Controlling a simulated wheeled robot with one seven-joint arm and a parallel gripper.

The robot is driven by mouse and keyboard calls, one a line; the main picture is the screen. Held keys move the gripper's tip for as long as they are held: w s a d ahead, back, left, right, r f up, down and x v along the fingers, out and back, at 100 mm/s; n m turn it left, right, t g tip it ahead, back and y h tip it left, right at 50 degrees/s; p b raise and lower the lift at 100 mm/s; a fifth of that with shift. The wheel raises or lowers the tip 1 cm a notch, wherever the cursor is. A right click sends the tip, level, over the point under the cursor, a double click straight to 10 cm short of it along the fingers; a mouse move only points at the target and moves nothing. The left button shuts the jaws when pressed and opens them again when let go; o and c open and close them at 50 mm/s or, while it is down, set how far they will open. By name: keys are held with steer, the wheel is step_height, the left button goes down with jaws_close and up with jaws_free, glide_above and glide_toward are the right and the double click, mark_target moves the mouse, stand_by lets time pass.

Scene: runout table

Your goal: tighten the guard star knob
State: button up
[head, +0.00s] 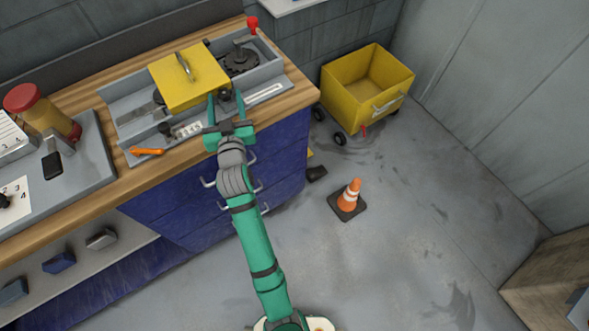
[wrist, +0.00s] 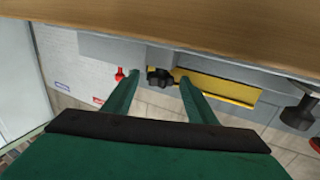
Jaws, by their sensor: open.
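The guard star knob (head: 225,94) is a small black lobed knob at the front right corner of the yellow guard (head: 185,85). In the wrist view the star knob (wrist: 159,78) shows between the fingertips, with the yellow guard (wrist: 225,90) to its right. My gripper (head: 226,101) is open, its two green fingers pointing towards the knob, one on either side of it in the picture. In the wrist view my gripper (wrist: 159,80) appears empty. Whether either finger touches the knob cannot be told.
The guard sits on a grey machine bed (head: 274,72) on the wooden bench (head: 300,93). A red knob (head: 252,25) stands at the back right. An orange-handled tool (head: 147,152) lies at the front left. A yellow cart (head: 350,90) and a cone (head: 349,195) stand on the floor.

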steer(key=shift+d+n+g+y, duration=0.15)
steer(key=shift+n+g+y, duration=0.1)
steer(key=shift+n+y, duration=0.35)
steer(key=shift+d+n+g+y, duration=0.15)
steer(key=shift+n+g+y, duration=0.15)
steer(key=shift+y, duration=0.5)
steer(key=shift+w+d+n+g+y, duration=0.15)
steer(key=shift+n+g+y, duration=0.5)
steer(key=shift+n+y, duration=0.55)
